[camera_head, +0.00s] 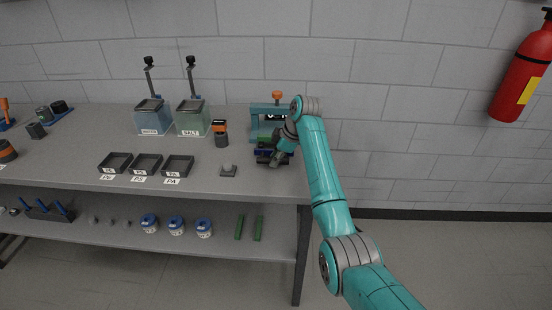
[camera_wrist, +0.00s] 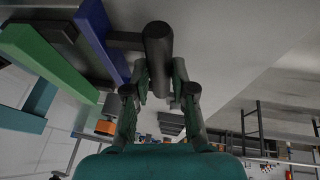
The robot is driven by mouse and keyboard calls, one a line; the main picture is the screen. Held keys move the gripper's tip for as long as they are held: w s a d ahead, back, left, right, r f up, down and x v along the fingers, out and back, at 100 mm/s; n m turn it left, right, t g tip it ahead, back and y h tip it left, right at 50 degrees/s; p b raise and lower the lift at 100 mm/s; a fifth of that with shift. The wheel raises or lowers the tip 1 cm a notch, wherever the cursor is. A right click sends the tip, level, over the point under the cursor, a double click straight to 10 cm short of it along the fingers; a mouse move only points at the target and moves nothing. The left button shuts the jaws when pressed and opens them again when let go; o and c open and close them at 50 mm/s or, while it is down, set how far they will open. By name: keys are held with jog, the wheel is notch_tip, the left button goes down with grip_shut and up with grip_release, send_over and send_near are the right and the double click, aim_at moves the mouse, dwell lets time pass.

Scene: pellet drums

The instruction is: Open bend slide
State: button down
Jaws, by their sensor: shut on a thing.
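The bend device, a teal frame (camera_head: 256,110) with an orange knob on top, stands at the right end of the bench. Its low front part with the slide shows a blue piece (camera_head: 263,151), partly hidden by my arm. In the wrist view, a dark round handle (camera_wrist: 158,42) joins a short dark bar that runs left to a blue plate (camera_wrist: 103,38) and a green block (camera_wrist: 45,60). My gripper (camera_wrist: 160,75) is shut on this handle; it also shows small at the front of the device in the head view (camera_head: 269,158). How far the slide stands out is unclear.
A small grey block with a knob (camera_head: 228,170) and an orange-topped dark cylinder (camera_head: 220,133) stand left of the device. Three black trays (camera_head: 147,164) line the front edge. Two clear hoppers (camera_head: 193,118) stand behind. The bench's right edge is close to my arm.

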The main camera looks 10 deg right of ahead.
jog(key=c, duration=1)
grip_release()
jog(key=v, duration=1.2)
